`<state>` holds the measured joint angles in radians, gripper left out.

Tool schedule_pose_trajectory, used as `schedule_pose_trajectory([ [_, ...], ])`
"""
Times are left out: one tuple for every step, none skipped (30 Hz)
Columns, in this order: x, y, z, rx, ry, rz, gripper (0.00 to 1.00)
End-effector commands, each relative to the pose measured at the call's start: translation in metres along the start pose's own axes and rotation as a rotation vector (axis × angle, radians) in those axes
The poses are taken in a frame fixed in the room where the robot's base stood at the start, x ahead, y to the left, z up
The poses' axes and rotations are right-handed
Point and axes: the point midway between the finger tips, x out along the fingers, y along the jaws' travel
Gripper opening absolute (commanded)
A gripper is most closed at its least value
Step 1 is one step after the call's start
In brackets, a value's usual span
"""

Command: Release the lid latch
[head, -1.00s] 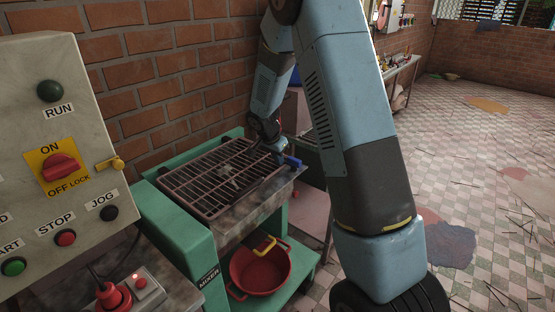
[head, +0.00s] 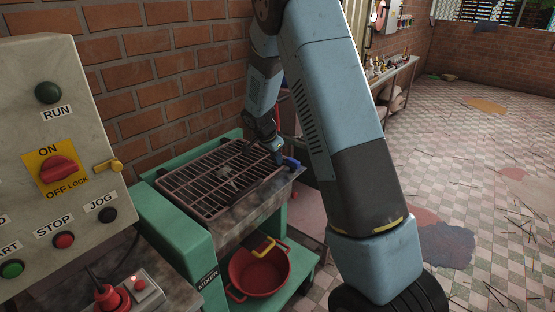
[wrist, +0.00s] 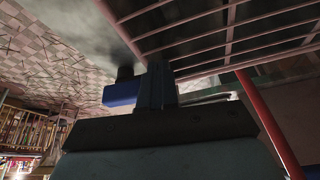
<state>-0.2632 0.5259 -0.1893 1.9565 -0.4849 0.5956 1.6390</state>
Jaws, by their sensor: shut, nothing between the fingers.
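The lid is a dark barred grille (head: 225,178) lying flat over the green mixer (head: 178,222). A small blue piece (head: 291,162), which looks like the latch, sits at the grille's far right corner. My gripper (head: 278,156) is shut and empty, just left of the blue piece. In the wrist view my shut fingers (wrist: 157,84) point up beside the blue piece (wrist: 122,94), touching or nearly touching it. The grille's bars (wrist: 205,42) run above and right of the fingers. The exact contact is hidden.
A control panel (head: 55,130) with buttons and a red switch stands at the left. A red basin (head: 258,275) sits on the mixer's lower shelf, under a yellow handle (head: 264,247). A brick wall (head: 160,70) is close behind. The tiled floor (head: 475,180) at right is mostly open.

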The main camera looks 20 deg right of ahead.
Motion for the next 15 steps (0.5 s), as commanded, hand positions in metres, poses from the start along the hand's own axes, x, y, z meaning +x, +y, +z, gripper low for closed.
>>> schedule_pose_trajectory([
  [0.001, -0.002, -0.001, 0.022, 0.001, 0.011, 0.00],
  [0.002, -0.002, -0.002, 0.039, 0.001, 0.018, 0.00],
  [0.002, -0.003, -0.003, 0.064, 0.001, 0.028, 0.00],
  [0.002, -0.004, -0.004, 0.084, 0.001, 0.035, 0.00],
  [0.003, -0.004, -0.005, 0.107, 0.001, 0.045, 0.00],
  [0.004, -0.005, -0.007, 0.138, 0.002, 0.057, 0.00],
  [0.004, -0.006, -0.008, 0.165, 0.001, 0.068, 0.00],
  [0.005, -0.006, -0.010, 0.191, 0.002, 0.079, 0.00],
  [0.005, -0.008, -0.011, 0.226, 0.002, 0.092, 0.00],
  [0.006, -0.008, -0.013, 0.254, 0.002, 0.104, 0.00],
  [0.007, -0.008, -0.015, 0.280, 0.002, 0.114, 0.00],
  [0.008, -0.009, -0.017, 0.316, 0.002, 0.129, 0.00],
  [0.008, -0.009, -0.018, 0.342, 0.002, 0.139, 0.00],
  [0.009, -0.010, -0.019, 0.368, 0.001, 0.149, 0.00],
  [0.009, -0.010, -0.022, 0.405, 0.002, 0.164, 0.00],
])
